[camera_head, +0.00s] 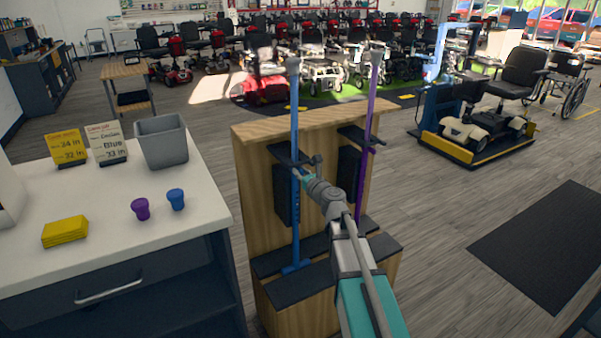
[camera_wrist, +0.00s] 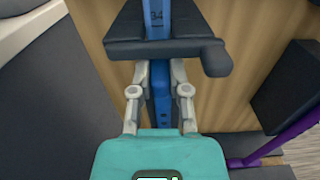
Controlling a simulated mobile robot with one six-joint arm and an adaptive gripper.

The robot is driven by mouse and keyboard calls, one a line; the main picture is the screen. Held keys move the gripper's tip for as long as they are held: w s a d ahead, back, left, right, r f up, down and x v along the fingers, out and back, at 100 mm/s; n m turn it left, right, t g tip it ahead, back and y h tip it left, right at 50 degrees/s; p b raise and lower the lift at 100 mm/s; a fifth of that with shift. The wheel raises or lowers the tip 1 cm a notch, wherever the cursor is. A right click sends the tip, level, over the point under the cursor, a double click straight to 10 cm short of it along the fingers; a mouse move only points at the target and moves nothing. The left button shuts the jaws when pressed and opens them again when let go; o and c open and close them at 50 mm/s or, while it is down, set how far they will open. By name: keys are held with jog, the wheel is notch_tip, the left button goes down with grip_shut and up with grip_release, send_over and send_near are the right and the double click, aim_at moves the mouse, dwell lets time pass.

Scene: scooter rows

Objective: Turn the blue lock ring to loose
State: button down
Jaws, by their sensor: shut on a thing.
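A blue cane (camera_head: 295,120) stands upright in a wooden stand (camera_head: 262,175), its foot on a dark step. In the wrist view its blue shaft (camera_wrist: 154,22) shows the marking 34 just above a dark bracket (camera_wrist: 165,49). My gripper (camera_head: 299,177) is at the cane just below this bracket. In the wrist view my gripper (camera_wrist: 160,78) has its two fingers on either side of the blue part, shut on it. The blue lock ring (camera_wrist: 160,82) is there between the fingers, mostly covered by them. Whether it is loose or tight cannot be seen.
A purple cane (camera_head: 363,150) stands close on the right in the same stand. A white counter (camera_head: 100,210) on the left holds a grey bin (camera_head: 162,142), a yellow card (camera_head: 67,148), a white card (camera_head: 106,144), and purple (camera_head: 140,209) and blue (camera_head: 176,199) cups.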

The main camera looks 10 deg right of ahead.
jog(key=shift+w+d+n+g+y, duration=0.15)
jog(key=shift+n+g+y, duration=0.2)
jog(key=shift+y, duration=0.25)
jog(key=n+g+y, duration=0.3)
jog(key=w+d+n+g+y, duration=0.1)
jog(key=n+g+y, duration=0.2)
jog(key=w+d+n+g+y, duration=0.1)
jog(key=n+g+y, duration=0.2)
jog(key=shift+d+g+y, duration=0.1)
jog(key=shift+g+y, duration=0.15)
jog(key=shift+y, duration=0.15)
jog(key=shift+n+g, duration=0.25)
jog(key=shift+g, duration=0.05)
jog(key=c, duration=0.6)
grip_release()
jog(key=shift+d, duration=0.1)
jog(key=v, duration=1.2)
